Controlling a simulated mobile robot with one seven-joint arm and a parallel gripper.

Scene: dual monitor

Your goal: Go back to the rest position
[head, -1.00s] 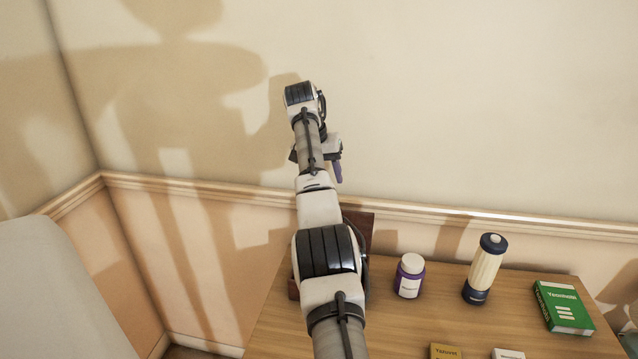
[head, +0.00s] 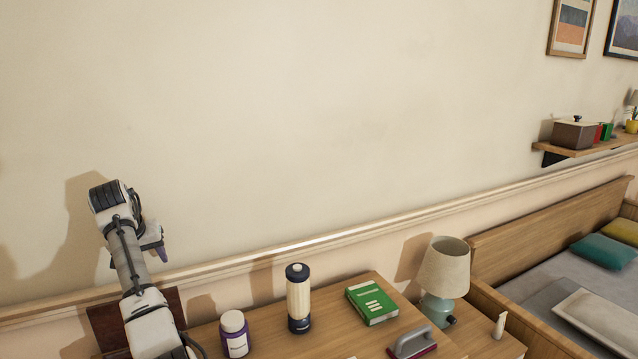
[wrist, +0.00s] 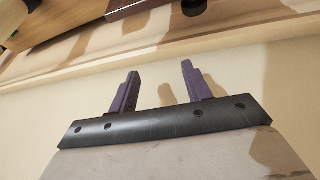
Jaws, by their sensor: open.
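My gripper (wrist: 158,92) shows in the wrist view with its two purple fingers spread apart and nothing between them. Behind the fingers is the beige wall with its wooden rail. In the head view my arm rises at the lower left, and the gripper (head: 160,252) is mostly hidden behind the wrist, with one purple finger showing. It is up near the wall, above the left end of the wooden desk (head: 272,340).
A bed (head: 560,300) is at the right, below a wall shelf (head: 590,147). The air above the desk is clear.

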